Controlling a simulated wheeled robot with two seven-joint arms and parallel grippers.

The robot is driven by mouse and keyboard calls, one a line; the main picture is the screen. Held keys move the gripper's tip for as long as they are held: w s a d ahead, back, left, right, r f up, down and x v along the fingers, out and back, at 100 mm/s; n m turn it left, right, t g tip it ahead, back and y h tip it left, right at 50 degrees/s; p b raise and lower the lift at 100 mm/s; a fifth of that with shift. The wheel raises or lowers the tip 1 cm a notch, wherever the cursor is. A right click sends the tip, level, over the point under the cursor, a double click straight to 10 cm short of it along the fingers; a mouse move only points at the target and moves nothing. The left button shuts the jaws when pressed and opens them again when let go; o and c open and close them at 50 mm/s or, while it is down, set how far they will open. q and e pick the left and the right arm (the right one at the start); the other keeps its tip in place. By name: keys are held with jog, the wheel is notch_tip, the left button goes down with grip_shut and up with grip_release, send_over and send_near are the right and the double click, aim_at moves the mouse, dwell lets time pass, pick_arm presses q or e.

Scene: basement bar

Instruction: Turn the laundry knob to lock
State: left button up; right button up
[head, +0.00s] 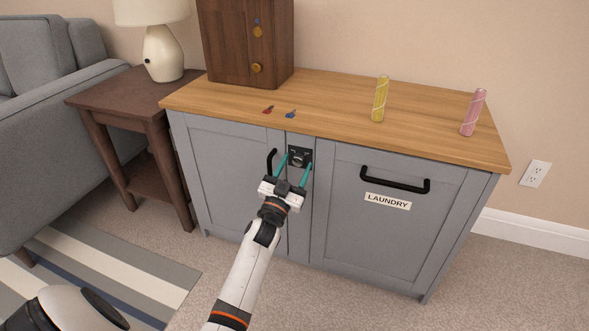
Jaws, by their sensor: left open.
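The laundry knob (298,160) is a small round grey knob on a dark square plate, set in the grey cabinet front between the two doors. My left gripper (294,163) is open in front of it, one teal finger to each side of the knob. I cannot tell whether the fingers touch it. The right-hand cabinet door (385,225) bears a white label (387,201) reading LAUNDRY and a black bar handle (395,184). It looks closed.
On the wooden top (335,98) lie a red key-like piece (267,109) and a blue one (291,113). A yellow tube (380,98), a pink tube (473,112) and a brown wooden box (245,45) stand there. A side table (105,95) and sofa (35,120) are left.

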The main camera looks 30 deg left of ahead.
pick_arm(q)
jog(key=c, duration=1)
